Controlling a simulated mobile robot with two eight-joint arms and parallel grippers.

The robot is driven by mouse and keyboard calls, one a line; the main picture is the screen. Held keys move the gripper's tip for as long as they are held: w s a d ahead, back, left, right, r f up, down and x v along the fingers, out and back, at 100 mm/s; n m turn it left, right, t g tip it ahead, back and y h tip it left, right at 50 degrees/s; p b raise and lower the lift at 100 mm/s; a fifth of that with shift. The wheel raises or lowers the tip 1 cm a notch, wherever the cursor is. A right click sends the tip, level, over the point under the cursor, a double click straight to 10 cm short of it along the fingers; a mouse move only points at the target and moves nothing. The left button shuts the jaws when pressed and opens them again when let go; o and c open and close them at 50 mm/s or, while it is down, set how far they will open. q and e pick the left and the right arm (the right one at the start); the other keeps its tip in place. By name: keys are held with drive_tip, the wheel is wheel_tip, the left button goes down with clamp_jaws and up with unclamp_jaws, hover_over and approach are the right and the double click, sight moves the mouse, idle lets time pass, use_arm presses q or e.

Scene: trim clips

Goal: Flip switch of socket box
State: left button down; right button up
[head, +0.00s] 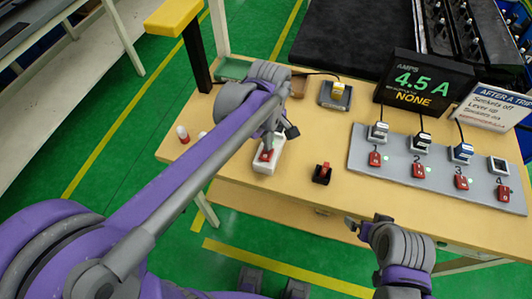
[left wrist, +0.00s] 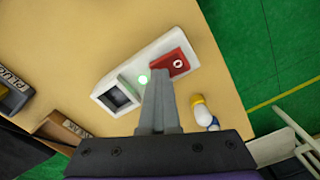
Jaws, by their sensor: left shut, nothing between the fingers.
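The white socket box (head: 276,160) lies on the wooden table in the head view, partly hidden by my left gripper. The left wrist view shows the box (left wrist: 150,62) with a red switch (left wrist: 175,63) marked with a white ring, a lit green light (left wrist: 143,79) and a dark socket (left wrist: 116,97). My left gripper (head: 270,148) is shut and empty. Its fingertips (left wrist: 158,74) appear over the box, between the light and the red switch; contact cannot be told. My right gripper (head: 367,222) is at the table's front edge, apart from the box, and looks open.
A grey strip (head: 400,178) carries several sockets with plugs and red switches. Behind it stand a display (head: 425,83) reading 4.5 A, NONE, and a sign (head: 492,106). A black-and-red lever (head: 322,173) stands right of the box. A small red-and-white item (head: 183,134) is at left.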

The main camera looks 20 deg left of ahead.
drive_tip(key=shift+r, duration=0.1)
use_arm(q)
wheel_tip(320, 180, up, 7)
drive_tip(key=p, duration=0.3)
drive_tip(key=shift+p, duration=0.35)
use_arm(e)
drive_tip(key=r, duration=0.1)
drive_tip(key=w+r, duration=0.1)
drive_tip(key=r, duration=0.1)
drive_tip(key=w+r, duration=0.1)
drive_tip(key=r, duration=0.1)
drive_tip(key=shift+w+r, duration=0.1)
use_arm(q)
drive_tip(key=shift+s, duration=0.1)
drive_tip(key=s+a+f+m+t, duration=0.3)
drive_tip(key=s+m, duration=0.2)
drive_tip(key=s, duration=0.1)
drive_tip(key=s+a+f+m+t, duration=0.2)
drive_tip(key=s+a+f+m, duration=0.1)
drive_tip(key=s+m, duration=0.3)
drive_tip(key=shift+a+m+t, duration=0.3)
drive_tip(key=shift+t, duration=0.1)
